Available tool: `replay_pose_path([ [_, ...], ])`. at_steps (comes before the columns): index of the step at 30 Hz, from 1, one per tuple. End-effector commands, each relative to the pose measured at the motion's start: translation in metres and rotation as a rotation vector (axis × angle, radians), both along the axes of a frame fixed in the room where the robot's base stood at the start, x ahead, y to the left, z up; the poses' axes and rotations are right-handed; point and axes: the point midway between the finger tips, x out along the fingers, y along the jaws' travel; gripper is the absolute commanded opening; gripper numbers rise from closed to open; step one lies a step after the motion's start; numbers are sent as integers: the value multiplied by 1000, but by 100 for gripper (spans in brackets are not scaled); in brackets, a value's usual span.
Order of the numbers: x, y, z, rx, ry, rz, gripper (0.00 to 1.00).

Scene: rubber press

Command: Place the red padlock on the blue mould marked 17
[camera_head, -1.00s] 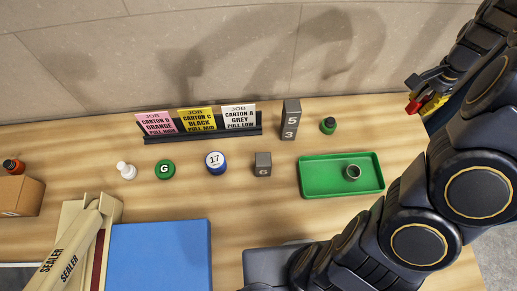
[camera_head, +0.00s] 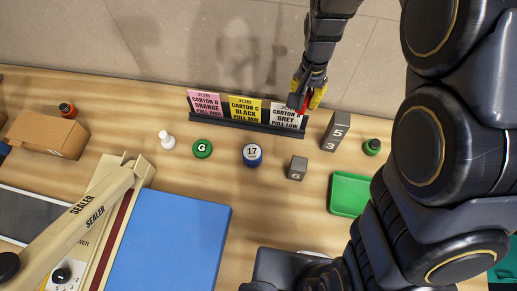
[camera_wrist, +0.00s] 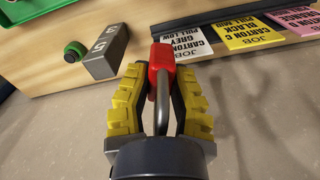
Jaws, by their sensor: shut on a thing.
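The red padlock (camera_wrist: 161,60) is between the yellow fingers of my gripper (camera_wrist: 160,105) in the wrist view, with its grey shackle toward the wrist. In the head view my gripper (camera_head: 308,97) is shut on the padlock (camera_head: 304,104), in front of the card rack's right end and above the table's back.
The card rack (camera_head: 245,124) holds pink, yellow and white job cards. A grey block marked 6 (camera_head: 297,168) is right of the mould, a green G piece (camera_head: 202,148) left. A taller grey block (camera_head: 335,131) and green tray (camera_head: 350,194) are at right. The sealer (camera_head: 70,235) is front left.

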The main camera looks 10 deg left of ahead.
Motion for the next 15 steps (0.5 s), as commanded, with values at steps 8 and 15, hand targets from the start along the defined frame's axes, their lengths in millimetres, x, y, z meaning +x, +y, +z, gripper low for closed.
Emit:
replay_pose_path([
  [8, -45, 80, -1, -1, -3, 267, 0],
  [15, -66, 102, -14, -6, 7, 357, 0],
])
